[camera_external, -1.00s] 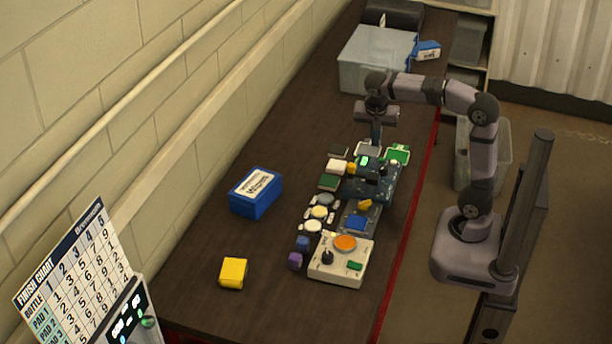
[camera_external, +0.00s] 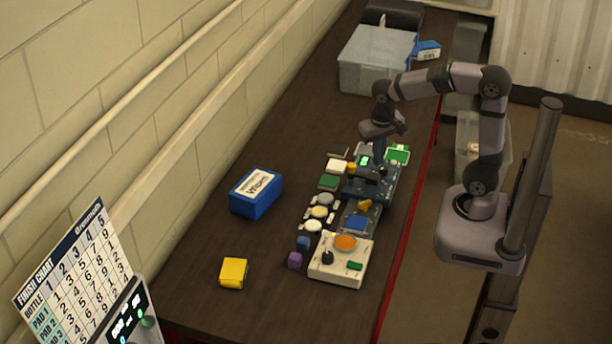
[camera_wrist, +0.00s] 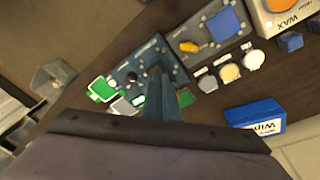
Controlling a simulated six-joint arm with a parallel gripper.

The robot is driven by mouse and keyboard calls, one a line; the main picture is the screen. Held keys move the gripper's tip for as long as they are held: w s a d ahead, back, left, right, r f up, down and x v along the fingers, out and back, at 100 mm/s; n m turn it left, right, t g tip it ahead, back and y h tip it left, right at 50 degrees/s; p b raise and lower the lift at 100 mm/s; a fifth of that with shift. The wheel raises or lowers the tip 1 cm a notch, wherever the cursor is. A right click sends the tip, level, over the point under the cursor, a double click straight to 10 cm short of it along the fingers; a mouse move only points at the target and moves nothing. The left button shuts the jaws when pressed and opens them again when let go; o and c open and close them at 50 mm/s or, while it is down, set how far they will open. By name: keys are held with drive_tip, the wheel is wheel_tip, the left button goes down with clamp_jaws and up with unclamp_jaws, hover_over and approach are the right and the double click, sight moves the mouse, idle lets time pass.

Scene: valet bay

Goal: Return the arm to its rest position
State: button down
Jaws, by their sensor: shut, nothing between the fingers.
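My gripper (camera_external: 379,158) hangs from the bent arm above the far end of the row of devices on the dark bench. Its fingers are shut and empty, and they also show in the wrist view (camera_wrist: 163,92). In the outside view the fingertips are close to the dark blue device (camera_external: 385,185) with a lit green display, and I cannot tell whether they touch it. In the wrist view the fingers cover part of that device (camera_wrist: 145,60).
On the bench (camera_external: 200,280) are a cream box with an orange disc (camera_external: 325,268), a green-topped item (camera_external: 398,152), a blue box (camera_external: 256,193), a yellow block (camera_external: 233,273) and several pads. A translucent bin (camera_external: 375,62) stands at the far end. The bench's wall side is mostly clear.

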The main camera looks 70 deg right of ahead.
drive_tip(key=s+a+n+y+p, duration=0.2)
drive_tip(key=s+a+n+p, duration=0.5)
drive_tip(key=s+n+p, duration=0.2)
drive_tip(key=shift+a+r, duration=0.4)
drive_tip(key=shift+r, duration=0.05)
